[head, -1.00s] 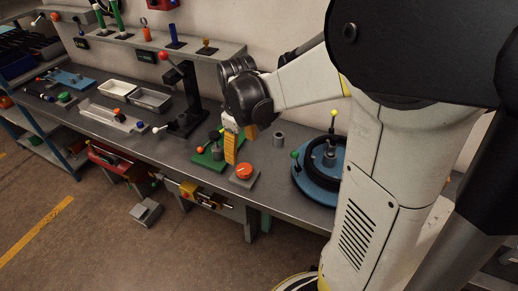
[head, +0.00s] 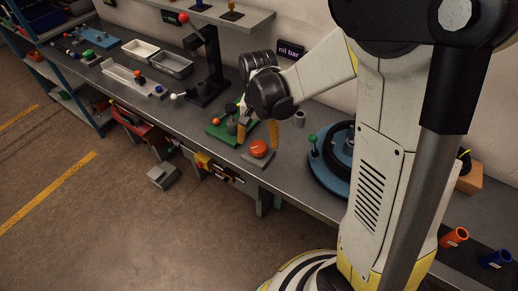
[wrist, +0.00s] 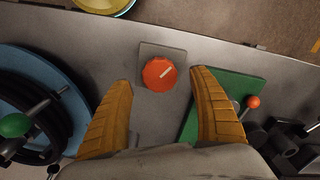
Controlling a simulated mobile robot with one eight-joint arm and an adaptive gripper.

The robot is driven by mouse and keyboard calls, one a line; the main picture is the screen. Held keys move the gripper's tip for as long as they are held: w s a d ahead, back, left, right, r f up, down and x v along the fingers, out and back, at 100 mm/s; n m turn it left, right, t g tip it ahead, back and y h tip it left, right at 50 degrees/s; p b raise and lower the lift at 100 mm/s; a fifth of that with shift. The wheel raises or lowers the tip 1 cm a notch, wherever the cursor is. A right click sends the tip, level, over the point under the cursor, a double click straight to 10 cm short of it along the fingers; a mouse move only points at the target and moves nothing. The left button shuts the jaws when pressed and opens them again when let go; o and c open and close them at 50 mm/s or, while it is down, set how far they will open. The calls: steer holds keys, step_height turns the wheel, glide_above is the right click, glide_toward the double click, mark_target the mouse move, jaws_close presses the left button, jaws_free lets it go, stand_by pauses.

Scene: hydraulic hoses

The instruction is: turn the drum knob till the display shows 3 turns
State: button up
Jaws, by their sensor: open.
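The hose drum (head: 327,183) is a blue disc with a coiled black hose, right of my gripper and partly hidden by my arm. A green knob (head: 313,139) stands on a post at its left; it shows in the wrist view too (wrist: 15,125). An orange dial knob with a white line (head: 259,148) sits on a grey plate; in the wrist view it lies just ahead of my fingertips (wrist: 159,74). My gripper (head: 258,132) is open and empty above the bench, its yellow fingers apart. A dark display (head: 290,51) on the wall reads "nil bar"; I see no turn count.
A green plate (wrist: 217,100) with a small red-orange ball knob lies beside the orange knob. A short grey cylinder (head: 299,118) stands behind. A lever stand (head: 205,88) and trays (head: 170,65) are further left.

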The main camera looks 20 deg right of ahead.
mark_target(259, 146)
steer(key=shift+f+b, duration=0.35)
steer(key=shift+f, duration=1.15)
steer(key=c, duration=1.2)
steer(key=shift+n, duration=3.3)
